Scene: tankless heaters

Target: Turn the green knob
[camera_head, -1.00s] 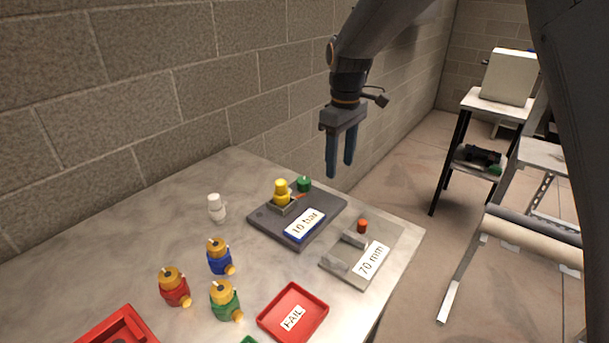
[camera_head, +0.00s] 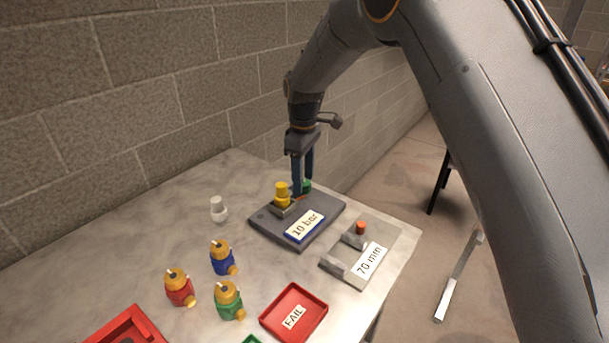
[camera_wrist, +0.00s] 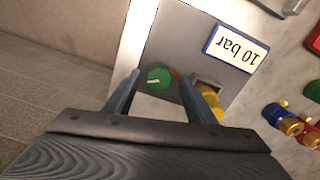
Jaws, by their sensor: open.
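The green knob (camera_wrist: 159,77) sits on the dark grey plate (camera_head: 270,229) labelled "10 bar". In the wrist view it is round with a pale line on top, and it lies between my two fingertips. My gripper (camera_head: 302,190) is open, pointing down, with its fingers on either side of the knob. In the head view the fingers hide most of the knob, and only a bit of green (camera_head: 307,186) shows. I cannot tell whether the fingers touch it. A yellow part (camera_head: 282,192) stands on the plate just left of my fingers.
A grey "70 mm" fixture (camera_head: 339,267) with an orange knob stands to the right. Red, blue and green bottle-like parts (camera_head: 180,288), a white part (camera_head: 217,208) and a red FAIL tray (camera_head: 321,307) are on the table. The wall is close behind my gripper.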

